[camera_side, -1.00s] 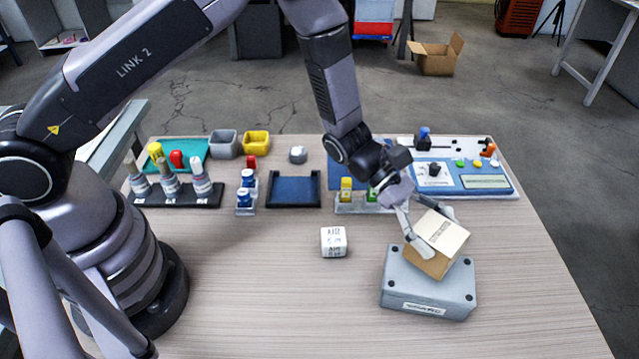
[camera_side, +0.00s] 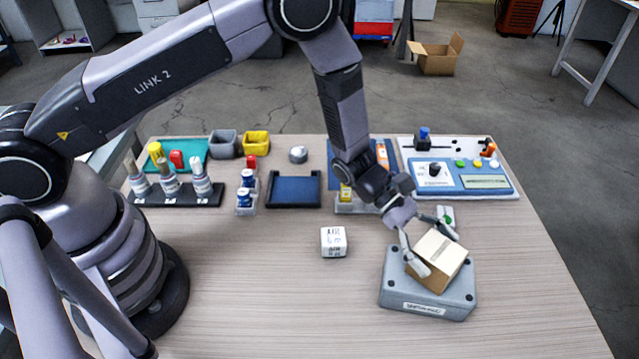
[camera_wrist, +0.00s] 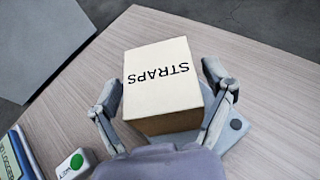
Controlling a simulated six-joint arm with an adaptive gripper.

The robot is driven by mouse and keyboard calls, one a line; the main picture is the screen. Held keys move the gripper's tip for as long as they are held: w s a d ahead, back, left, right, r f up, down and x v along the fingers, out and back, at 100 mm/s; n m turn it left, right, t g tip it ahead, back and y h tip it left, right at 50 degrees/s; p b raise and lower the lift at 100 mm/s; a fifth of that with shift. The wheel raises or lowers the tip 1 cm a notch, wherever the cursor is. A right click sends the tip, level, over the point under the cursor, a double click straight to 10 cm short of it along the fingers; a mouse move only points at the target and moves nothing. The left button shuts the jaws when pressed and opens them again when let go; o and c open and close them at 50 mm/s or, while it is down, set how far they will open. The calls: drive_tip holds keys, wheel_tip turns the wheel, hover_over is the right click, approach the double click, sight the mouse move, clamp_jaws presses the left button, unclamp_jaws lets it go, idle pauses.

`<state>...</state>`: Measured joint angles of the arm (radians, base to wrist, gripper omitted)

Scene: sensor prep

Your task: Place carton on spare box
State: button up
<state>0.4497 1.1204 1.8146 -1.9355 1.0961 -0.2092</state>
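The carton (camera_side: 440,248), a tan box with a pale top, is at the grey spare box (camera_side: 410,292). It sits low over the middle of the lid and looks turned relative to it; I cannot tell whether its underside touches. My gripper (camera_side: 432,252) reaches down from the upper left with one finger on each side of the carton, and appears shut on it. In the wrist view, the carton's top (camera_wrist: 162,78) reads STRAPS between the two fingers (camera_wrist: 160,95). It hides most of the spare box, whose edge (camera_wrist: 237,110) shows at right.
A small white lettered cube (camera_side: 333,242) stands left of the spare box. Behind are a blue-lined tray (camera_side: 293,190), a blue control panel (camera_side: 465,178) and a bottle rack (camera_side: 185,200). The front middle of the table is clear.

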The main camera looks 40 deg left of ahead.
drive_tip(key=shift+o, duration=0.2)
drive_tip(key=shift+r, duration=0.2)
drive_tip(key=v, duration=1.2)
drive_tip(key=s+a+r+m+g+y, duration=0.1)
drive_tip(key=s+a+r+m, duration=0.2)
drive_tip(key=r, duration=0.3)
drive_tip(key=s+a+r+m+y, duration=0.2)
drive_tip(key=s+r+m, duration=0.15)
drive_tip(key=r, duration=0.25)
drive_tip(key=s+a+r+m+g+y, duration=0.1)
drive_tip(key=s+a+r+m, duration=0.2)
drive_tip(key=r+m, duration=0.15)
drive_tip(key=s+a+r+m+t+y, duration=0.3)
drive_tip(key=s+a, duration=0.3)
drive_tip(key=a, duration=0.2)
drive_tip(key=s+a+r+m+t+y, duration=0.4)
drive_tip(key=s+a+r+y, duration=0.2)
drive_tip(key=a, duration=0.3)
drive_tip(key=shift+s+r+t+y, duration=0.15)
drive_tip(key=shift+s+t+y, duration=0.15)
drive_tip(key=shift+s, duration=0.45)
